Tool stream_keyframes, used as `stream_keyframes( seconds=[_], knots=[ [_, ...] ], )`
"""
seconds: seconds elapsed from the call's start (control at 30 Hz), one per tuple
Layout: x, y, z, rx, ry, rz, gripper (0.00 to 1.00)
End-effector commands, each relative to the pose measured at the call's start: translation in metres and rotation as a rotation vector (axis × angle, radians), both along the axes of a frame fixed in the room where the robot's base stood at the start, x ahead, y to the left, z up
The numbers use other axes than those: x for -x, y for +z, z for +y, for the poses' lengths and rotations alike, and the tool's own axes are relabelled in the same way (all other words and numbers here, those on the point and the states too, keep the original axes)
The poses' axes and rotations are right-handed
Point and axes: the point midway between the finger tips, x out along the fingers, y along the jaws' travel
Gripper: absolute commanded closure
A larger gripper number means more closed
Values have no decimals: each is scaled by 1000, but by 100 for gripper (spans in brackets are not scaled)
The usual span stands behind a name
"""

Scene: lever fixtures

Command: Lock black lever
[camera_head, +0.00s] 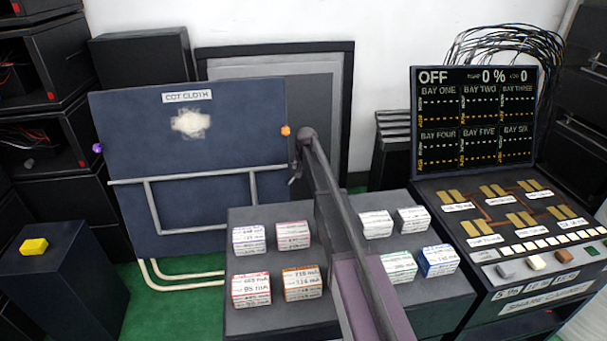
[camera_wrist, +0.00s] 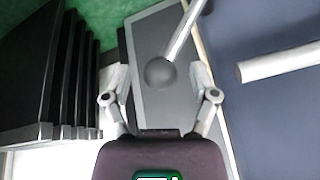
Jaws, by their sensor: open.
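I take this to be the black lever. My gripper (camera_wrist: 158,84) is open, with one finger on each side of the knob. Gaps show on both sides, and I cannot tell whether the knob lies fully between the fingertips or beyond them. In the head view my arm crosses the middle. I cannot make out the lever or its base there.
A blue panel (camera_head: 240,140) labelled COT CLOTH, with pale rails, stands left of my arm. A framed grey board (camera_head: 335,65) leans behind it. Labelled small boxes (camera_head: 293,235) sit on dark blocks around my arm. A control console (camera_head: 480,210) stands at right.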

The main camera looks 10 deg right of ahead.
Motion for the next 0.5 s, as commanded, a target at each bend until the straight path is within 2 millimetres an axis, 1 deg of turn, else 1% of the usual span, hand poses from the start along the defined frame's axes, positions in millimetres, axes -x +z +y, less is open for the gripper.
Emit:
stream_keyframes(
  seconds=[0.03, 0.13, 0.5],
  knots=[
    [-2, -5, 0, 0, 0, 0, 24],
    [-3, -8, 0, 0, 0, 0, 24],
    [-4, -9, 0, 0, 0, 0, 24]
  ],
)
